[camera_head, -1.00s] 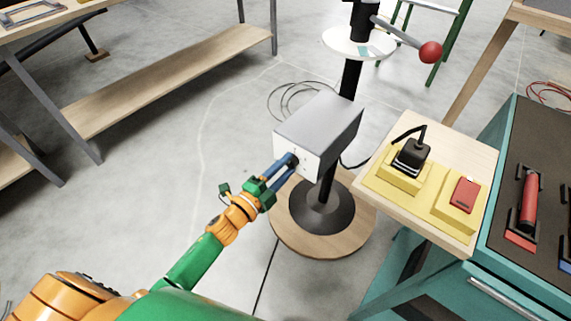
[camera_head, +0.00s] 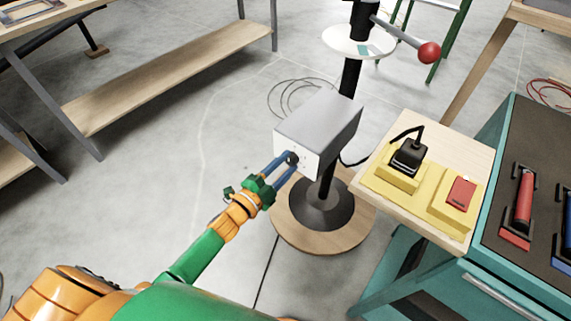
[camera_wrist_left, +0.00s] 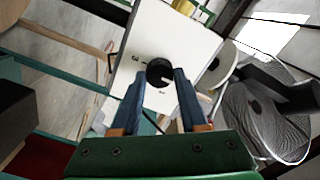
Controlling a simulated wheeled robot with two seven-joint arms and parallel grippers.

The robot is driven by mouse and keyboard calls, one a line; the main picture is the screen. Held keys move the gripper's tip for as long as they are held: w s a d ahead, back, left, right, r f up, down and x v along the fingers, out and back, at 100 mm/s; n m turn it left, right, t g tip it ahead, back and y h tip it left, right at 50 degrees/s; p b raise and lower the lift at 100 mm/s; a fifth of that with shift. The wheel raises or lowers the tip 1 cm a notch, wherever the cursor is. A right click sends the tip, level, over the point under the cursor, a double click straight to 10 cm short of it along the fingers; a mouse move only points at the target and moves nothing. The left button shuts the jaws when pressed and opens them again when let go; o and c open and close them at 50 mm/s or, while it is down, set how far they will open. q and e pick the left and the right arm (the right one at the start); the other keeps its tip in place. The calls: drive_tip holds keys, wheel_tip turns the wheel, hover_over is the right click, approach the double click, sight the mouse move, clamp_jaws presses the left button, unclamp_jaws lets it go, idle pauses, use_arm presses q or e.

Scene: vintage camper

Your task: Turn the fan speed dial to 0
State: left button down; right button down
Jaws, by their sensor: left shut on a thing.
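The fan speed dial (camera_head: 292,158) is a small black round knob on the white front face of a grey box (camera_head: 318,121) on a black stand. My left gripper (camera_head: 287,161) reaches it from the lower left. In the left wrist view, the blue fingers of the left gripper (camera_wrist_left: 160,74) are closed on both sides of the dial (camera_wrist_left: 157,68). A light pointer line on the dial points right and slightly down in that view. Small marks surround the dial on the white panel (camera_wrist_left: 178,38), one looking like a 3; the rest are too small to read. My right gripper is out of view.
The stand has a round wooden base (camera_head: 343,240). To the right, a wooden board (camera_head: 462,145) bears yellow blocks with a black plug (camera_head: 411,150) and a red switch (camera_head: 461,194). A teal cabinet (camera_head: 490,265) stands beyond. Open floor lies left of the box.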

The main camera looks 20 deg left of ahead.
use_arm(q)
drive_tip(key=shift+c, duration=2.2)
unclamp_jaws()
drive_tip(key=shift+s, duration=0.1)
drive_tip(key=v, duration=0.7)
drive_tip(key=shift+p, duration=0.3)
